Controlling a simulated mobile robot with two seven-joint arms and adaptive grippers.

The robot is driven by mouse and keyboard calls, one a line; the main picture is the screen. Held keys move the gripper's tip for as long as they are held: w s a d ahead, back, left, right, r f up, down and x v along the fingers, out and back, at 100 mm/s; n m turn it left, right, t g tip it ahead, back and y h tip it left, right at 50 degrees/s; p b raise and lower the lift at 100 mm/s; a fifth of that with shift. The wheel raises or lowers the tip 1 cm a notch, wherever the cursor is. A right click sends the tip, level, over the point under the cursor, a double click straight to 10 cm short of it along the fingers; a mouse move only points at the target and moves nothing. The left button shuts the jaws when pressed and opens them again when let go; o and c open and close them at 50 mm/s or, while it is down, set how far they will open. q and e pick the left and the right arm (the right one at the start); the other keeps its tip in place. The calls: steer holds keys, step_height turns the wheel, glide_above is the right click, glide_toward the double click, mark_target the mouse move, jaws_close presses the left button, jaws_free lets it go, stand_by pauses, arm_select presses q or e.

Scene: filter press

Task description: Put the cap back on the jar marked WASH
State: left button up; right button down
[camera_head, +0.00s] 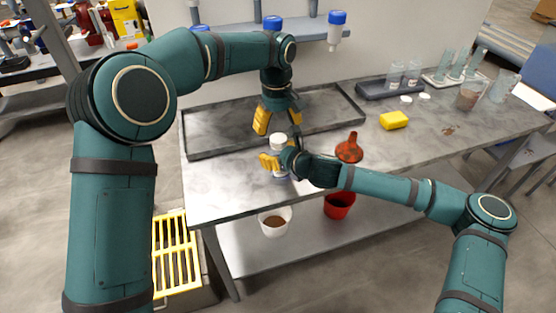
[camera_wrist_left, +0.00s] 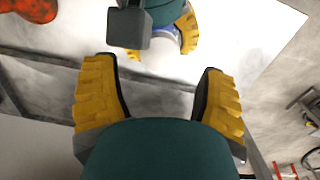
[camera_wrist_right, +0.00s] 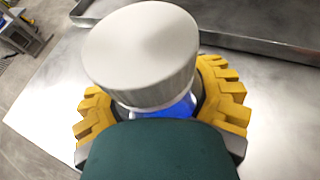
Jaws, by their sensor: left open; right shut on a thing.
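A jar with blue showing below its white cap (camera_wrist_right: 143,50) stands at the near side of the bench; in the head view its cap (camera_head: 279,140) is on top. No lettering is readable, so I cannot tell whether it says WASH. The cap sits over the jar's neck; I cannot tell how tightly. My right gripper (camera_head: 277,163) is shut around the jar (camera_wrist_right: 170,108) below the cap. My left gripper (camera_head: 278,120) is open and empty, pointing down just above and behind the cap.
A grey tray (camera_head: 215,142) lies behind the jar. An orange-red funnel (camera_head: 350,149) and a yellow sponge (camera_head: 394,120) are to the right. Two white caps (camera_head: 424,95) lie farther back, near racks of glassware. A white bucket (camera_head: 287,213) and red bucket (camera_head: 339,207) are below.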

mark_target(278, 138)
arm_select(q)
steer(key=shift+o, duration=0.3)
steer(key=shift+r+n, duration=1.7)
steer(key=shift+r, duration=0.05)
steer(key=shift+f, duration=0.1)
steer(key=shift+s+f, duration=0.1)
steer(key=shift+f, duration=3.85)
steer(key=c, duration=1.3)
steer(key=shift+m, duration=1.7)
